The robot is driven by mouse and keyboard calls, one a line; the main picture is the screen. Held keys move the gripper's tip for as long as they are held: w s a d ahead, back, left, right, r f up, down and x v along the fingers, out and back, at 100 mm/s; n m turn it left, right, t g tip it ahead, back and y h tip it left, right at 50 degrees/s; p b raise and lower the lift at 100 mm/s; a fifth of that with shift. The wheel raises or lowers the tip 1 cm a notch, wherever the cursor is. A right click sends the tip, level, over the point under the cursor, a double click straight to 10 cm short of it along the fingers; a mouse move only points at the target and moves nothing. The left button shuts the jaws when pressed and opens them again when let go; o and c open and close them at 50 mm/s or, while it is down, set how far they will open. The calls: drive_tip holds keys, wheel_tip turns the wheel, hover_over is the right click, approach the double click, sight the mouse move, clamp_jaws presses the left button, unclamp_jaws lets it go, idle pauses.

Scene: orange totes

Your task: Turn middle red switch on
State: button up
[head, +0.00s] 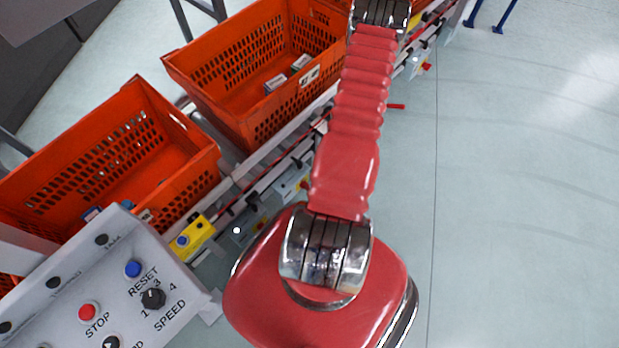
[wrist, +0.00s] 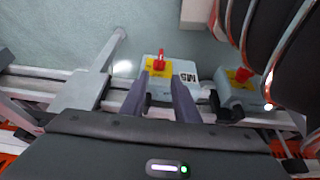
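In the wrist view, a red switch (wrist: 160,62) sits on a yellow plate on a pale box marked with dark letters. My gripper (wrist: 160,82) has its two dark fingers spread apart, with the fingertips near this box, one to each side of the yellow plate. The red handle lies between and slightly beyond the tips in the picture; I cannot tell whether a finger touches it. A second red switch (wrist: 243,74) on a yellow plate is to the right, partly behind dark arm hoses. In the head view a red switch (head: 427,66) shows by the rail; my gripper is hidden behind my red arm.
Orange totes (head: 172,113) stand along the conveyor in the head view. A grey control panel (head: 185,290) with a blue button, red STOP button and speed knob is at lower left. A yellow box (head: 193,237) is on the rail. The floor (head: 520,200) at right is clear.

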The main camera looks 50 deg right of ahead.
drive_tip(key=x, duration=1.2)
drive_tip(key=shift+w+f, duration=0.1)
drive_tip(key=shift+f, duration=0.05)
drive_tip(key=c, duration=0.7)
drive_tip(key=shift+o, duration=0.2)
drive_tip(key=shift+d+f+m+t+y, duration=0.15)
drive_tip(key=shift+d+y, duration=0.1)
drive_tip(key=shift+y, duration=0.55)
drive_tip(key=shift+d+r+m+t+y, duration=0.15)
drive_tip(key=shift+d+y, duration=0.1)
drive_tip(key=shift+y, duration=0.55)
drive_tip(key=shift+d+f+m+y, duration=0.15)
drive_tip(key=shift+d+y, duration=0.1)
drive_tip(key=shift+y, duration=0.35)
drive_tip(key=shift+d+f+m+y, duration=0.15)
drive_tip(key=shift+d+y, duration=0.1)
drive_tip(key=shift+y, duration=0.35)
drive_tip(key=shift+c, duration=0.2)
drive_tip(key=o, duration=0.7)
drive_tip(key=shift+r, duration=0.1)
drive_tip(key=v, duration=1.3)
drive_tip(key=shift+s+r, duration=0.15)
drive_tip(key=shift+s, duration=0.25)
